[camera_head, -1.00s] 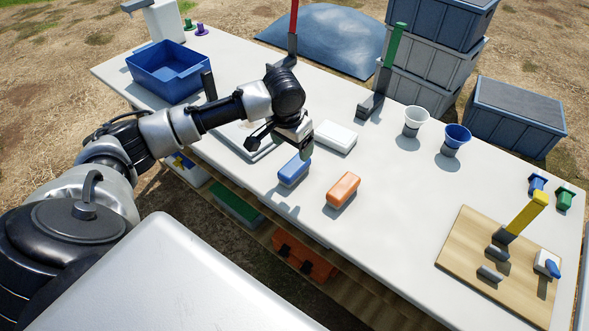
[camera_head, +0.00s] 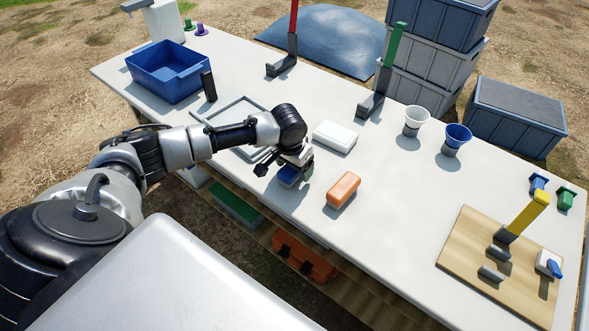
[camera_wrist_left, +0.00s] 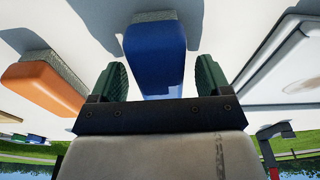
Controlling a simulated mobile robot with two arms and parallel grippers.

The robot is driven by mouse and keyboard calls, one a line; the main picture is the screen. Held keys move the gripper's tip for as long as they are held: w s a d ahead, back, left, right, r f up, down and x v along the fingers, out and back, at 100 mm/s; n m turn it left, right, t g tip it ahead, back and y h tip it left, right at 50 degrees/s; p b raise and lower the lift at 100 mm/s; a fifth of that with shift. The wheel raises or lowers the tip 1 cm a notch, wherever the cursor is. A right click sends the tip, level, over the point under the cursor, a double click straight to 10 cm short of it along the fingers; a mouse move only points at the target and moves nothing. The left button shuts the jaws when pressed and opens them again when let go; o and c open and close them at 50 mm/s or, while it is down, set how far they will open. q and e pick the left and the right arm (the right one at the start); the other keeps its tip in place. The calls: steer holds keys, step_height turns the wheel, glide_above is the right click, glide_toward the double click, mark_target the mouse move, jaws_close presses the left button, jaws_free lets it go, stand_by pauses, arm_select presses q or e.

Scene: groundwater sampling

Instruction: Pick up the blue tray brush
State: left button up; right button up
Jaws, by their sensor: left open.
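The blue tray brush (camera_head: 289,174) lies on the white table, partly hidden under my left gripper (camera_head: 288,171) in the head view. In the left wrist view the blue brush (camera_wrist_left: 155,52) lies between the two green fingers of my left gripper (camera_wrist_left: 155,82). A gap shows on each side of it, so the gripper is open around it. A grey bristle pad shows on the brush's far side. My right gripper is not in view.
An orange brush (camera_head: 343,189) lies to the right of the blue one, and a white block (camera_head: 335,137) lies behind. A grey-framed tray (camera_head: 213,121) is to the left. A blue basin (camera_head: 168,90) stands at the far left.

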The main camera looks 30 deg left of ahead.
arm_select(q)
steer(key=shift+f+p, duration=0.15)
steer(key=shift+p, duration=0.25)
stand_by(0.4)
stand_by(0.4)
steer(key=c, duration=1)
steer(key=shift+b, duration=0.3)
steer(key=shift+r, duration=0.3)
steer(key=r, duration=0.2)
steer(key=d+r, duration=0.1)
steer(key=r, duration=0.1)
steer(key=shift+r, duration=0.25)
steer(key=d+r, duration=0.6)
steer(key=d, duration=0.4)
steer(key=shift+s+d+r, duration=0.15)
steer(key=shift+s+d, duration=0.15)
steer(key=shift+d, duration=0.05)
